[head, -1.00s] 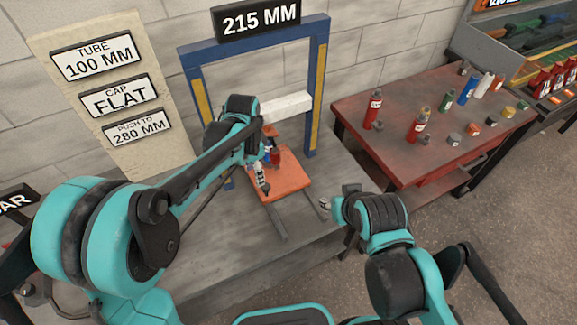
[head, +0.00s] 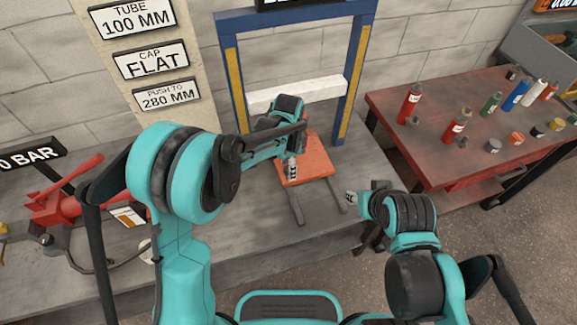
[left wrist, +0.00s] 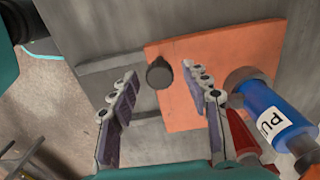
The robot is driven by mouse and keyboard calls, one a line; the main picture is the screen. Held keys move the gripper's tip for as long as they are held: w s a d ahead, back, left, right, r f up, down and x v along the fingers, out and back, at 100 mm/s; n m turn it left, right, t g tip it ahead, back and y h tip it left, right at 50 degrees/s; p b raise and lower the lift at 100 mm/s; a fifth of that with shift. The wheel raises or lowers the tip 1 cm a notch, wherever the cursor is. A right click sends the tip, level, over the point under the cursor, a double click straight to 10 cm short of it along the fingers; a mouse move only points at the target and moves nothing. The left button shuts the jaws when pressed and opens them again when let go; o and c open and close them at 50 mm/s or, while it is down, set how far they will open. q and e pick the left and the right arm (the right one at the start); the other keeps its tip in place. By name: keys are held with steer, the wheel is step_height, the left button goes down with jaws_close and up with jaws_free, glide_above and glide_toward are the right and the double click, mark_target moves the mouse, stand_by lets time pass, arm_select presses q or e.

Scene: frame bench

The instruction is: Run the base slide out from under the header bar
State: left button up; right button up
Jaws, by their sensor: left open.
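The base slide is an orange plate (head: 318,163) on two grey rails, in front of the white header bar (head: 322,91) across a blue frame. In the left wrist view the plate (left wrist: 165,55) has a dark round knob (left wrist: 159,73) at its edge. My left gripper (left wrist: 160,76) is open, its fingers either side of the knob in that view; contact cannot be told. In the head view, my left gripper (head: 292,168) is over the plate's left side. A blue labelled cylinder (left wrist: 275,115) and a red one (left wrist: 241,132) are right of its fingers. My right gripper (head: 351,198) is right of the rails; its opening is unclear.
A red table (head: 415,125) with bottles and small caps stands at the right. A red tool (head: 65,200) lies on the bench at the left. The blue frame's uprights (head: 353,85) flank the plate. Bare bench lies around the rails.

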arm_select(q)
steer(key=shift+c, duration=0.4)
jaws_close()
steer(key=shift+s, duration=0.1)
steer(key=s+d, duration=0.2)
steer(key=s, duration=0.6)
steer(key=s+d, duration=0.3)
steer(key=s, duration=0.4)
steer(key=shift+s, duration=0.4)
steer(key=shift+o, duration=0.4)
jaws_free()
